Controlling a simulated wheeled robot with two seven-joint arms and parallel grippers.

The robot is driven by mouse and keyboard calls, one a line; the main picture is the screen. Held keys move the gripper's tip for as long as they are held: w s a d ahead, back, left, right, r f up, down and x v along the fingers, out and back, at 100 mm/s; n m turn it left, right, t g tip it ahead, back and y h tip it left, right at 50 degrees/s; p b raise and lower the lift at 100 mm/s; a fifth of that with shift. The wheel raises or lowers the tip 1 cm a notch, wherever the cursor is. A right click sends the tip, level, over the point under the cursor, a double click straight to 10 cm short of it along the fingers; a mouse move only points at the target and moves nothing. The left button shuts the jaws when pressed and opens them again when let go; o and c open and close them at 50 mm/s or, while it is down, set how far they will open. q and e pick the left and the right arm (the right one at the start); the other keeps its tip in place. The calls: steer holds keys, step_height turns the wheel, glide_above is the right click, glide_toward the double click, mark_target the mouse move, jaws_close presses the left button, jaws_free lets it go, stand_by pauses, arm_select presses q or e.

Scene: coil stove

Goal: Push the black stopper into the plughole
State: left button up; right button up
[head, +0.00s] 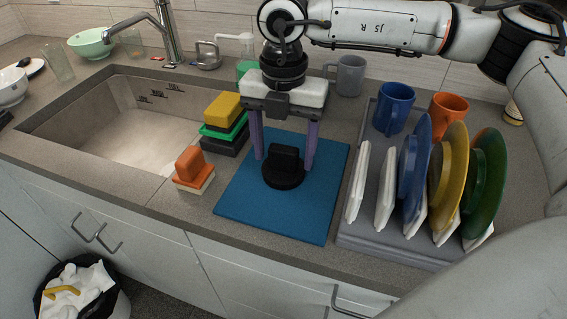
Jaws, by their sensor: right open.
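The black stopper (284,168) is a round disc with an upright block handle. It rests on the blue mat (270,215) on the counter, right of the sink. My right gripper (285,158) points down over it. Its two purple fingers stand apart on either side of the handle, and the jaws are open. I cannot tell whether the fingertips touch the stopper. The sink basin (130,140) is at the left. No plughole can be made out in its visible floor. My left gripper is not in view.
A grey rack (385,238) with plates and mugs stands right of the mat. The tap (165,35), a green bowl (91,43) and glasses are behind the sink.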

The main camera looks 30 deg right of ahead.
steer(key=c, duration=1.2)
